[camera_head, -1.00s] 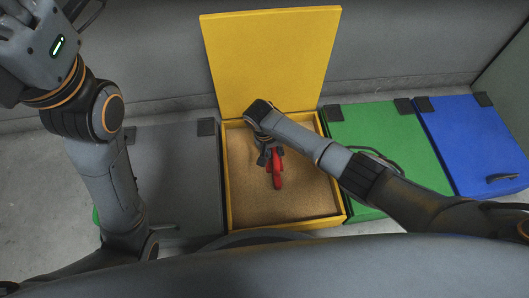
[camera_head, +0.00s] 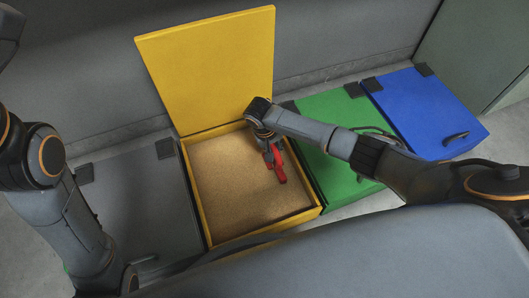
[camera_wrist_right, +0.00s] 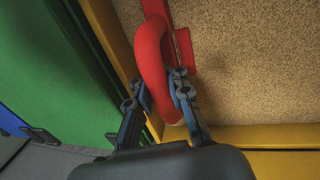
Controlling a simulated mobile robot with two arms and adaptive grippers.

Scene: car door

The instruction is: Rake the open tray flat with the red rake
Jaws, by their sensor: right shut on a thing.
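The open tray (camera_head: 266,228) is a yellow box with its yellow lid (camera_head: 208,70) raised at the back. It holds tan, grainy material (camera_head: 232,190) that looks mostly even, with fine texture. The red rake (camera_head: 277,166) is in the tray near its right wall. My right gripper (camera_head: 266,141) is shut on the rake's curved red handle, which shows between the fingers in the right wrist view (camera_wrist_right: 150,62). I cannot tell whether the rake's edge touches the grains. My left arm stands at the left; its gripper is out of view.
A closed green box (camera_head: 330,125) stands close on the tray's right, with a blue one (camera_head: 420,105) beyond it. A grey box (camera_head: 140,200) adjoins the left. A grey wall (camera_head: 340,35) runs behind.

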